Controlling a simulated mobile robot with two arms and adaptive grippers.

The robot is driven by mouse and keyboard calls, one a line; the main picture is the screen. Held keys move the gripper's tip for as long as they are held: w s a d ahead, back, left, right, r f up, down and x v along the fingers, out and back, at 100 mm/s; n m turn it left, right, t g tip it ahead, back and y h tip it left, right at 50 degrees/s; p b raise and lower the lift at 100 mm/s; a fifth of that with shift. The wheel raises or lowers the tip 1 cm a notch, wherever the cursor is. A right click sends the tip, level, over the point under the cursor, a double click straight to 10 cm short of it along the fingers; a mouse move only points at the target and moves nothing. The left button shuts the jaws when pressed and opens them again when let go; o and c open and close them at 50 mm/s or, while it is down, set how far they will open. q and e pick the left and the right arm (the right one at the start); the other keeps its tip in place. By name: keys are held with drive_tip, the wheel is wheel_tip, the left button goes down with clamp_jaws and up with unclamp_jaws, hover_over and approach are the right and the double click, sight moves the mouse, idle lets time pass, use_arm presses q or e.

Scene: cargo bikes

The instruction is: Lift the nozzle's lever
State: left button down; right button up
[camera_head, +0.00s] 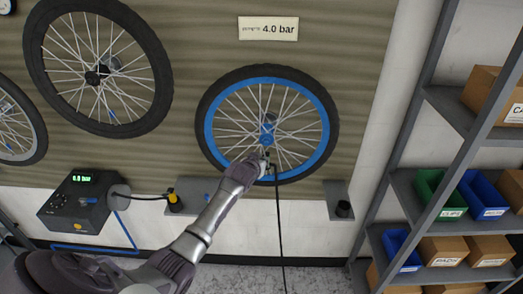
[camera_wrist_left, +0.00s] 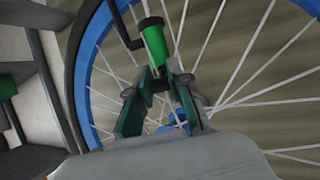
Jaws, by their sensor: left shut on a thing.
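A green nozzle (camera_wrist_left: 155,42) with a black cap stands among the spokes of the blue-rimmed wheel (camera_head: 206,124). A black bent piece (camera_wrist_left: 121,22) runs beside it in the left wrist view; I cannot tell whether it is the lever or the hose. My left gripper (camera_head: 264,160) is at the lower part of this wheel, inside the rim. In the left wrist view its fingers (camera_wrist_left: 160,80) close around the dark lower end of the nozzle. In the head view the gripper mostly hides the nozzle. My right gripper is not in view.
A yellow-and-black fitting (camera_head: 174,202) stands on a grey ledge (camera_head: 198,184). A black hose (camera_head: 279,225) hangs below the wheel. Shelves (camera_head: 405,180) with bins and boxes stand at right. A sign (camera_head: 268,29) reads 4.0 bar.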

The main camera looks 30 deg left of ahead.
use_arm(q)
drive_tip(key=shift+w+a+r+g+p, duration=0.15)
drive_tip(key=shift+r+g+p, duration=0.35)
drive_tip(key=shift+g, duration=0.3)
drive_tip(key=shift+w+r+g+h, duration=0.2)
drive_tip(key=shift+g+h, duration=0.3)
drive_tip(key=shift+g, duration=0.5)
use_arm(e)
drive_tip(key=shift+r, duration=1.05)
use_arm(q)
drive_tip(key=c, duration=1)
unclamp_jaws()
drive_tip(key=shift+c, duration=0.2)
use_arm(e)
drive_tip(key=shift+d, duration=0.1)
use_arm(q)
drive_tip(key=v, duration=1.2)
drive_tip(key=shift+w+r, duration=0.15)
